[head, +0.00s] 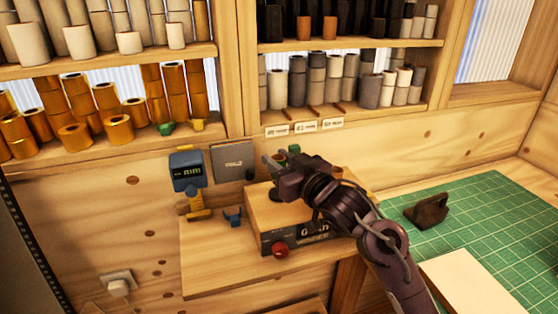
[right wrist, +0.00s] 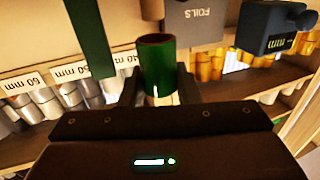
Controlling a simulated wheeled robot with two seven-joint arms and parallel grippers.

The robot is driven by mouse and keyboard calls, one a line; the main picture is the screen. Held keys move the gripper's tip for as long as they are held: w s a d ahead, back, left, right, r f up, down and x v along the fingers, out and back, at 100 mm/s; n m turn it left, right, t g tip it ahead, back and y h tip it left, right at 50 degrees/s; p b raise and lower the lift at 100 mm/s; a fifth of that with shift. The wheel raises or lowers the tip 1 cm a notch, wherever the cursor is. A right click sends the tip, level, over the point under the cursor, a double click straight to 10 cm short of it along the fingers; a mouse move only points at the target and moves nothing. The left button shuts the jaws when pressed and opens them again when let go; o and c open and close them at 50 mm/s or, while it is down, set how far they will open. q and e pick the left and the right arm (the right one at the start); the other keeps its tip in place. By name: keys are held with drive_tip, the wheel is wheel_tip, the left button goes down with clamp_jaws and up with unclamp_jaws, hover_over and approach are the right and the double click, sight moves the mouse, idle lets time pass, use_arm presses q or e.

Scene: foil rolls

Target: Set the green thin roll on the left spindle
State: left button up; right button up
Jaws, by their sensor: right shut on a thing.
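My right gripper (head: 274,164) is above the back left of a wooden box (head: 262,215) with a dark front. It is shut on the green thin roll (right wrist: 158,66), which stands between the two fingers in the right wrist view, its open end showing. In the head view only a little green (head: 293,149) shows behind the gripper. A dark round piece (head: 275,194) on the box top lies just under the gripper; I cannot tell whether it is the left spindle. My arm hides much of the box top. My left gripper is not in view.
A red button (head: 280,249) is on the box front. A blue and yellow mm gauge (head: 188,172) and a grey FOILS sign (head: 233,161) are on the wall at left. Shelves of rolls (head: 310,82) stand behind. A green mat (head: 480,210) carries a dark block (head: 427,211).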

drive_tip(key=shift+f, duration=0.75)
drive_tip(key=shift+f+b, duration=0.9)
drive_tip(key=shift+f, duration=0.35)
drive_tip(key=o, duration=1)
drive_tip(key=b+v, duration=0.1)
drive_tip(key=v, duration=0.6)
drive_tip(key=shift+f+b, duration=0.1)
drive_tip(key=shift+b, duration=0.25)
drive_tip(key=shift+s+d, duration=0.2)
drive_tip(key=shift+s, duration=0.1)
